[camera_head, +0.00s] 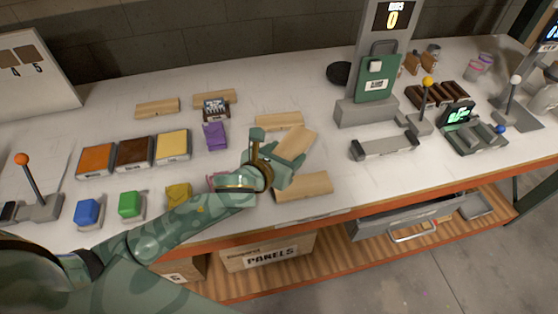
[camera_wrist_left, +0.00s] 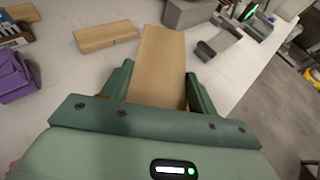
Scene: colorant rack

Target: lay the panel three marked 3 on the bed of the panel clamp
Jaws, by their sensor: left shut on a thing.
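My left gripper (camera_head: 283,160) is shut on a pale wooden panel (camera_head: 298,140), raised over the front middle of the table. In the left wrist view the panel (camera_wrist_left: 162,60) stands between the two fingers and points away from the wrist. No number is readable on it. A grey device with a flat bed (camera_head: 386,146) and a yellow-knobbed lever stands to the right and looks like the panel clamp; the held panel is apart from it. Its bed looks empty. My right gripper is not in view.
Other wooden panels lie near: one in front (camera_head: 305,187), one behind (camera_head: 279,121), more at the back left (camera_head: 157,107). Colour trays (camera_head: 134,153) and small coloured blocks are at left.

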